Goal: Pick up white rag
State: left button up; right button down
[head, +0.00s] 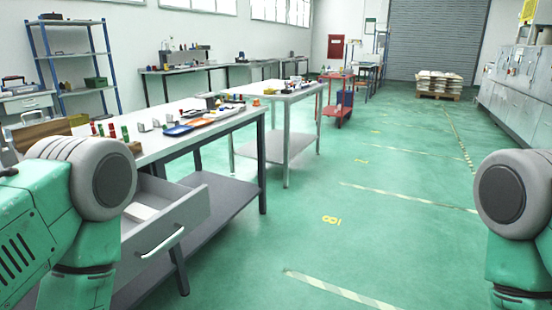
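A small white flat thing (140,211) lies in the open grey drawer (165,238) under the near workbench, at the left. It may be the white rag, but it is too small to tell. My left arm covers part of the drawer and the bench's near end. No other white rag can be made out. Neither of my grippers shows. Only upper parts of my arms are in view, at the left and right edges.
The near workbench (170,150) carries several small castings, red and green cylinders, a blue tray (178,130) and an orange piece. A second table (275,92) stands behind it. A red cart (335,100) is farther back. The green floor at centre and right is clear.

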aim_at(139, 213)
jog(key=u, duration=1.15)
jog(key=i+l+u, duration=0.1)
jog(key=u, duration=0.25)
jog(key=i+l+u, duration=0.1)
jog(key=l+u, duration=0.15)
jog(key=u, duration=0.15)
jog(key=i+l+u, duration=0.1)
jog(key=u, duration=0.25)
jog(key=i+l+u, duration=0.15)
jog(key=l+u, duration=0.2)
jog(key=l, duration=1.1)
jog(key=l+u, duration=0.4)
jog(key=l, duration=1.05)
jog(key=k, duration=0.05)
